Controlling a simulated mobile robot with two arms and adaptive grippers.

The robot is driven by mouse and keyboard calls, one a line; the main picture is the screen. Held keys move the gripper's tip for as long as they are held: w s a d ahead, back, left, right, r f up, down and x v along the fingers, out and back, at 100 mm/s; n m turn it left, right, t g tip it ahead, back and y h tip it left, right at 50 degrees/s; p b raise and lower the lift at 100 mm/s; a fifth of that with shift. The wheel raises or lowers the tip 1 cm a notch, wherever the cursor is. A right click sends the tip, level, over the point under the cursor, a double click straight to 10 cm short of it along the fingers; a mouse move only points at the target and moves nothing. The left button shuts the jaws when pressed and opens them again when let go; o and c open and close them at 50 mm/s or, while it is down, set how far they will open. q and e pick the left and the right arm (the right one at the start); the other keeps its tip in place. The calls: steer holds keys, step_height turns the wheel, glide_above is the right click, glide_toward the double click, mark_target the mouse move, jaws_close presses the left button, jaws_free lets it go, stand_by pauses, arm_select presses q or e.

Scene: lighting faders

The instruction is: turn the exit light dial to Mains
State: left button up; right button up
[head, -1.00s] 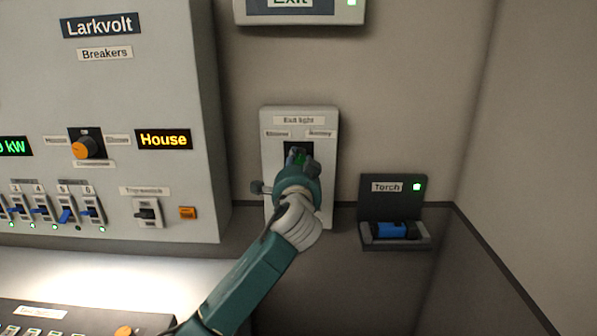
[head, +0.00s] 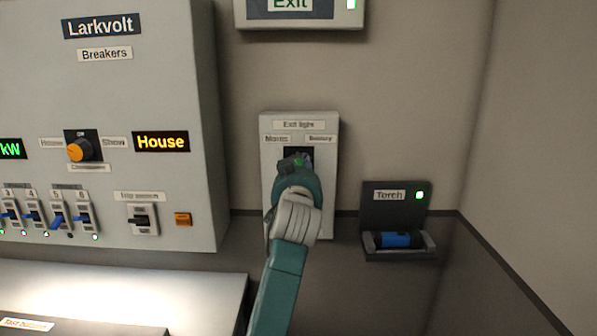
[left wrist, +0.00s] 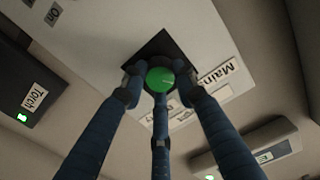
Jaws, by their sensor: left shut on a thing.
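The exit light panel (head: 270,180) is a pale plate on the back wall, with "Mains" (head: 277,139) labelled at upper left and "Battery" (head: 320,138) at upper right. My left gripper (head: 296,163) is at the dark dial plate in its middle, and its arm hides the lower panel. In the left wrist view, the gripper's blue fingers (left wrist: 160,88) are closed around the green dial (left wrist: 160,79) on its black backing (left wrist: 168,45). The "Mains" label (left wrist: 217,75) shows to the right there. I cannot read the dial's pointing direction. My right gripper is not in view.
The Larkvolt breaker cabinet (head: 140,85) stands out at left, with an orange dial and switches. A torch holder (head: 380,196) with a blue torch (head: 396,240) is close at right. An exit sign (head: 300,8) is above. A desk surface lies at lower left.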

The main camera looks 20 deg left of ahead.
arm_select(q)
steer(key=shift+f+n, duration=0.1)
steer(key=shift+n, duration=0.7)
steer(key=o, duration=1.2)
steer(key=shift+c, duration=0.2)
step_height(320, 180, up, 10)
steer(key=shift+r, duration=0.1)
steer(key=shift+w, duration=0.1)
